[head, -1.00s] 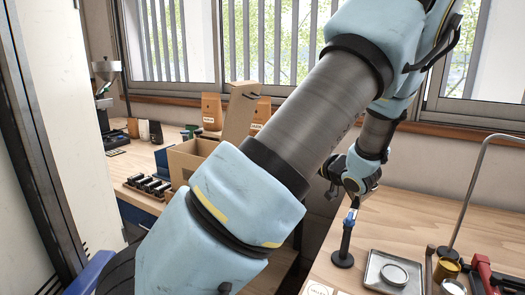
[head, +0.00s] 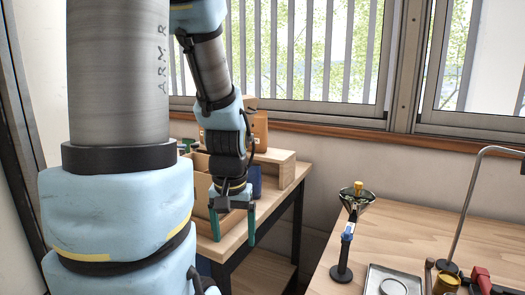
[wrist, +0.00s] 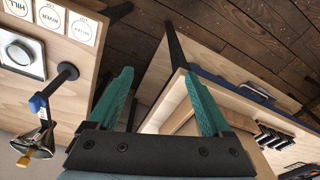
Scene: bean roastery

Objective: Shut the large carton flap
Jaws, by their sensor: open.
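The open brown carton (head: 202,192) stands on the bench at left in the head view, largely hidden behind my arm. Its large flap cannot be made out clearly now; my arm covers that area. My gripper (head: 234,228) points down at the bench's front right edge, close in the picture to the carton. Its two teal fingers are apart with nothing between them. In the wrist view, my gripper (wrist: 155,75) is open; a tan cardboard part, probably the carton (wrist: 178,122), shows beside and behind the right finger.
An orange-brown bag (head: 261,130) and a wooden box (head: 276,168) stand behind my gripper. A second bench (head: 430,220) at right holds a funnel stand (head: 345,235) and a metal tray (head: 375,280). A gap separates the benches. A row of black-handled tools (wrist: 275,137) shows in the wrist view.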

